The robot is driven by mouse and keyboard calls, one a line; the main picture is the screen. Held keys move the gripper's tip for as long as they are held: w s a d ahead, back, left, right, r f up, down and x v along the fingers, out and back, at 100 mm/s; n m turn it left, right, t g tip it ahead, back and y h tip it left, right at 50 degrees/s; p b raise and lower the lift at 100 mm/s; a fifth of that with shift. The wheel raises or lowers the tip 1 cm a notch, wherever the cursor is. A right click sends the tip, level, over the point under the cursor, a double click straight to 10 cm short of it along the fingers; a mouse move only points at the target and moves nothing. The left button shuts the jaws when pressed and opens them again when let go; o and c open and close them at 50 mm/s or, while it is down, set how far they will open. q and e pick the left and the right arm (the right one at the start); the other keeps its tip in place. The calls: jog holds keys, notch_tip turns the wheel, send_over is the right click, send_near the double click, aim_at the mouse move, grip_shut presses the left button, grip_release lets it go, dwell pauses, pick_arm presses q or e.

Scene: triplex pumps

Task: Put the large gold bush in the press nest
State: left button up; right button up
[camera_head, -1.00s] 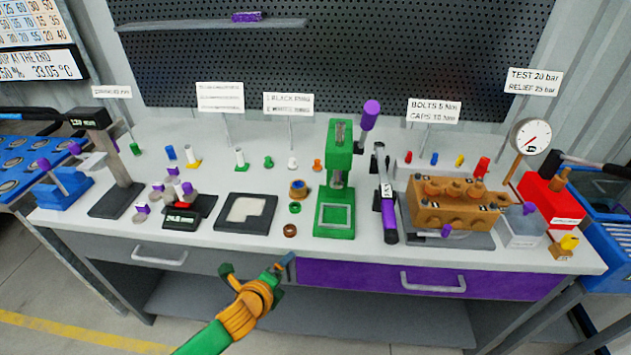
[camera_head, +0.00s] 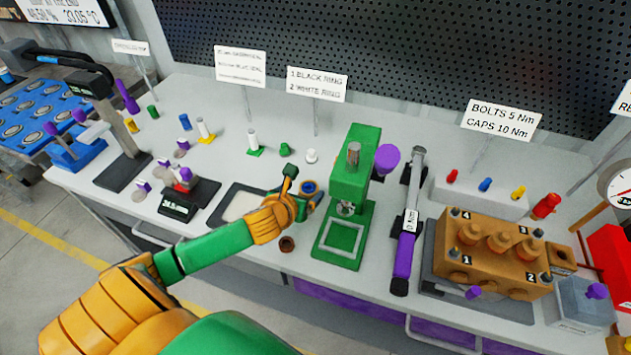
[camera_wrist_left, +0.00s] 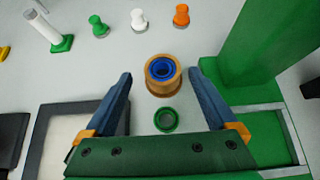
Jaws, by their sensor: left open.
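The large gold bush (camera_wrist_left: 162,75) stands on the bench with a blue ring inside its bore. In the left wrist view it is just ahead of and between the fingertips of my open left gripper, with clear space on both sides. In the head view the bush (camera_head: 308,187) is partly hidden by that gripper (camera_head: 300,194). The green press (camera_head: 358,175) stands just right of it. The press nest, a pale square frame (camera_head: 341,240) on the press base, looks empty. My right gripper is not in view.
A dark-framed tray (camera_head: 226,207) is to the left. White, green and orange (camera_wrist_left: 182,16) small parts stand behind. A torque wrench (camera_head: 406,235) lies right of the press.

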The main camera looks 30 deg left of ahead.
aim_at(308, 189)
pick_arm(q)
jog(key=shift+w+d+f, duration=0.1)
jog(key=shift+w+f, duration=0.2)
jog(key=shift+w, duration=0.05)
jog(key=shift+x, duration=1.95)
jog(key=shift+s+r, duration=0.15)
jog(key=shift+s, duration=0.05)
jog(key=c, duration=0.9)
grip_shut()
jog(key=shift+r, duration=0.1)
